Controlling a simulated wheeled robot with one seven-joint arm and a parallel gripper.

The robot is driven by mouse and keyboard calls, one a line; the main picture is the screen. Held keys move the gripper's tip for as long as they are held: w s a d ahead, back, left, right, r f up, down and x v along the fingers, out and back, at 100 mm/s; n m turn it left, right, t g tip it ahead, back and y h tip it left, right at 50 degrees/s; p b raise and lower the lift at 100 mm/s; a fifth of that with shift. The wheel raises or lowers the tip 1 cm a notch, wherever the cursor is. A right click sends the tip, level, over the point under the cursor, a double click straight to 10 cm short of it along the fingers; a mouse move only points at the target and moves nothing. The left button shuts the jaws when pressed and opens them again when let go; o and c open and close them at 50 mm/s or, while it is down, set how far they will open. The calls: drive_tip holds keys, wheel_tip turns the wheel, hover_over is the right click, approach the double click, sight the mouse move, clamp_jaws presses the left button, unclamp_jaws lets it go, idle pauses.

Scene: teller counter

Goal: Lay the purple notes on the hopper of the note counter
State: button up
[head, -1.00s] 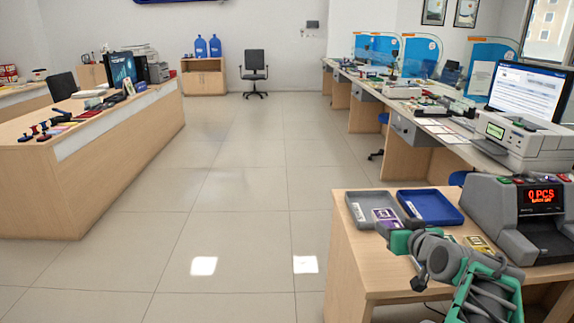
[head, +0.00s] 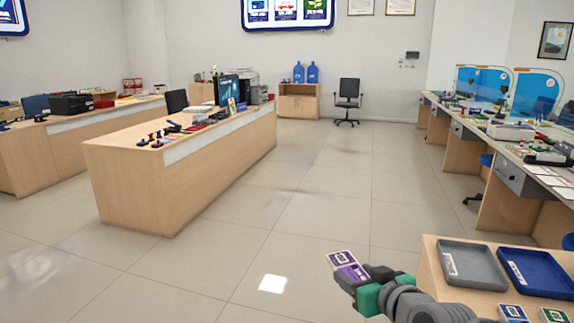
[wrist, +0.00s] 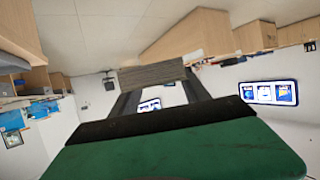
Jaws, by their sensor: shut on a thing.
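The purple notes (head: 348,264) are a bundle with a pale printed face, held in my gripper (head: 362,283) over the floor, left of the near desk. My gripper is shut on them, and they are tilted. In the wrist view, the layered edge of the bundle (wrist: 152,75) shows between my dark fingertips, beyond my green gripper body. The note counter and its hopper are not visible in either current view.
The near desk (head: 432,275) at lower right carries an empty grey tray (head: 470,268), a blue tray (head: 540,272), a blue note bundle (head: 513,313) and a green one (head: 555,316). A long wooden counter (head: 190,165) stands at left. The floor between is clear.

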sight(354, 270)
drive_tip(key=r+p, duration=0.2)
drive_tip(key=p, duration=0.2)
drive_tip(key=w+r+p, duration=0.1)
drive_tip(key=r+p, duration=0.1)
drive_tip(key=p, duration=0.2)
drive_tip(key=w+r+p, duration=0.1)
drive_tip(key=r+p, duration=0.1)
drive_tip(key=p, duration=0.3)
drive_tip(key=shift+r, duration=0.1)
drive_tip(key=p, duration=0.3)
drive_tip(key=shift+w+r, duration=0.15)
drive_tip(key=shift+r, duration=0.2)
drive_tip(key=shift+f+p, duration=0.1)
drive_tip(key=shift+p, duration=0.5)
drive_tip(key=shift+f, duration=0.1)
drive_tip(key=shift+f, duration=0.1)
